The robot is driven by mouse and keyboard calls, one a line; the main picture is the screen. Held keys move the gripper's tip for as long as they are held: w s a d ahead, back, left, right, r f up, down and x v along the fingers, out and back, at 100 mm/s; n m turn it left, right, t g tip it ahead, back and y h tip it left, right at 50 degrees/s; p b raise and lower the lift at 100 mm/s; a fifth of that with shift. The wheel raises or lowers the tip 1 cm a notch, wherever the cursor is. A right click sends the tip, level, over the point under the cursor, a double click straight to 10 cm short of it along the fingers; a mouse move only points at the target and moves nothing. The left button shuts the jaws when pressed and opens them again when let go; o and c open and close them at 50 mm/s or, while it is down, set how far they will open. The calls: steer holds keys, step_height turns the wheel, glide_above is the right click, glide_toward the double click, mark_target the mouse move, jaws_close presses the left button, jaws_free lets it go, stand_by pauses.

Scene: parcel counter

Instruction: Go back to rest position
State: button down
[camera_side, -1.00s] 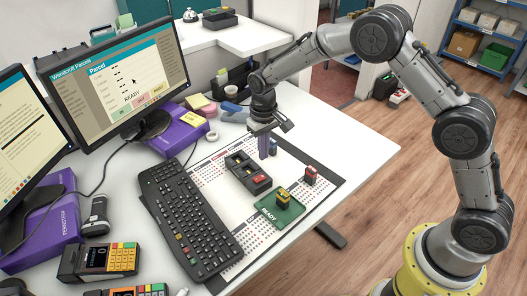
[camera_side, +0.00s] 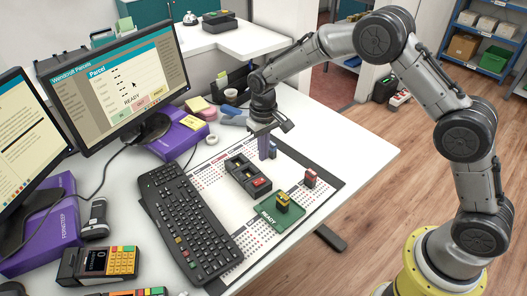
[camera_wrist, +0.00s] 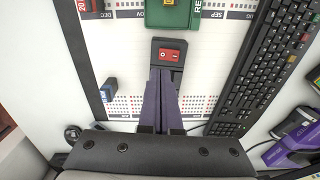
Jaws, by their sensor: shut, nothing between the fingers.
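My gripper (camera_side: 265,148) hangs over the far side of the desk mat in the side view, with its purple fingers pointing down. In the wrist view the purple fingers (camera_wrist: 164,82) lie together with nothing between them. They overlap the near part of the black holder there, hiding it. The black holder (camera_side: 240,177) has a red block (camera_side: 261,183) in its front slot; that block also shows in the wrist view (camera_wrist: 171,54). A small blue block (camera_wrist: 108,90) stands apart from the fingers, to their left in the wrist view.
A green tray (camera_side: 270,218) marked READY carries a yellow-topped block (camera_side: 282,202). A red block (camera_side: 310,178) stands near the mat's right edge. A black keyboard (camera_side: 190,220) lies left of the holder. Monitors, purple boxes and a card terminal (camera_side: 97,264) fill the left side.

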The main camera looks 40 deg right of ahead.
stand_by(0.4)
steer(key=s+d+r+t, duration=0.2)
steer(key=s+r, duration=0.5)
steer(key=s, duration=0.4)
steer(key=s+d+r+t, duration=0.1)
steer(key=s+d+r, duration=0.2)
steer(key=s+r, duration=0.4)
steer(key=s+d+r+t, duration=0.2)
steer(key=s+r, duration=0.4)
steer(key=s, duration=0.9)
steer(key=shift+s+d+r+t, duration=0.2)
steer(key=shift+d+r+t, duration=0.1)
steer(key=shift+d+r, duration=0.1)
